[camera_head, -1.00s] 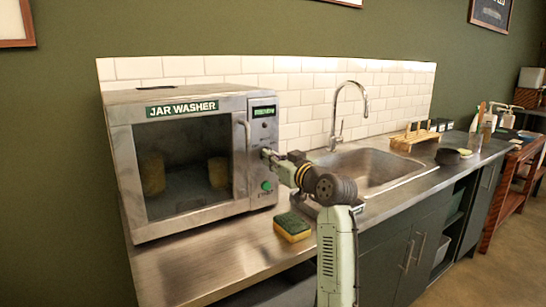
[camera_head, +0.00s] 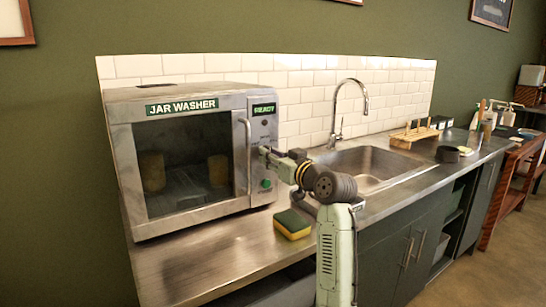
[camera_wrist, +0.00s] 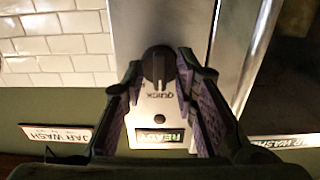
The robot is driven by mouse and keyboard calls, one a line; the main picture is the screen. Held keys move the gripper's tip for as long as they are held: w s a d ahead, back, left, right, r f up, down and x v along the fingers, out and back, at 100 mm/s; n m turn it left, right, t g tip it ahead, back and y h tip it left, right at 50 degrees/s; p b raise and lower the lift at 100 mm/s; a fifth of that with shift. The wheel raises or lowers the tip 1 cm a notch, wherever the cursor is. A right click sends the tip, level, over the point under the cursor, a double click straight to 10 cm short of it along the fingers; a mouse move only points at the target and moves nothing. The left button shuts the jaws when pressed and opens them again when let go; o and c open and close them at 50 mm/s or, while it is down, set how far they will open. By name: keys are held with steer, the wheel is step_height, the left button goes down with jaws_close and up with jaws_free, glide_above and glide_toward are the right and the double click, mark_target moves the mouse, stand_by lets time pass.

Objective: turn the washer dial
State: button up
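The jar washer (camera_head: 185,150) is a steel box with a dark glass door on the counter. Its display (camera_head: 264,109) reads READY, also in the wrist view (camera_wrist: 162,138). The black dial (camera_wrist: 158,66) shows in the wrist view beside the word QUICK, with a pale pointer line; in the head view my gripper hides it. My gripper (camera_wrist: 160,72) is at the panel with one finger on each side of the dial. The fingers look parted, the right one very close to the dial; contact cannot be told. A green button (camera_head: 265,184) sits lower on the panel.
The door handle (camera_head: 246,155) stands out just left of the panel. A yellow-green sponge (camera_head: 292,225) lies on the counter in front. A sink (camera_head: 368,168) with a tall faucet (camera_head: 345,105) is to the right. The counter's front left (camera_head: 190,270) is clear.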

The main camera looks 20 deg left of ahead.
stand_by(0.3)
steer(key=v, duration=1.2)
